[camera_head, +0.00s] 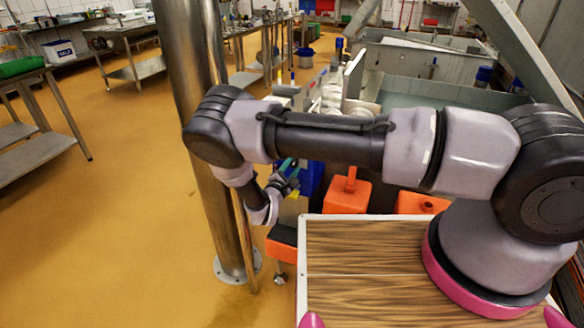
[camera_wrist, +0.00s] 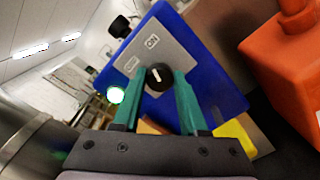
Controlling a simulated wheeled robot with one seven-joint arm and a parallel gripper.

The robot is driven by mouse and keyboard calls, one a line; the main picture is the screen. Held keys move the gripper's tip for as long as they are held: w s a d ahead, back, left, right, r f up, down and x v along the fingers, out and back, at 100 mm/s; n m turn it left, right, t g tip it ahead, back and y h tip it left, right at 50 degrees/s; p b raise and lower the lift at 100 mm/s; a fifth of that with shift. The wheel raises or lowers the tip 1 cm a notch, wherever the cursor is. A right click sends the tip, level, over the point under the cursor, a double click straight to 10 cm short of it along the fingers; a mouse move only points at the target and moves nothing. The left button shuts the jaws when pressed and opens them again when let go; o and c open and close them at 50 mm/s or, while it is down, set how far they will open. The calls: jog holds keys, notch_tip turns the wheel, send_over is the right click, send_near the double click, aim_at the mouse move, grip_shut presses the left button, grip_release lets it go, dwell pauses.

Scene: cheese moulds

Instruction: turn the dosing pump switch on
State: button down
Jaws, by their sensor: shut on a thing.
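The dosing pump switch, a black round knob (camera_wrist: 158,77) with a short white mark, sits on a grey plate (camera_wrist: 170,50) on a blue box (camera_wrist: 216,62). Two small labels are printed on the plate; the white mark points roughly up toward them, and I cannot tell at which one it is set. My gripper (camera_wrist: 160,82) has its teal fingers on either side of the knob, shut on it. In the head view my gripper (camera_head: 288,168) is beside the blue box (camera_head: 312,180), and the knob is hidden there.
A round light (camera_wrist: 116,95) shows white with a green rim beside the box. Orange containers (camera_head: 348,192) stand near the box. A steel column (camera_head: 200,60) rises close to the left of my arm. Open yellow floor lies further left.

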jog(key=shift+m, duration=0.8)
jog(key=shift+c, duration=2.3)
grip_release()
jog(key=v, duration=1.1)
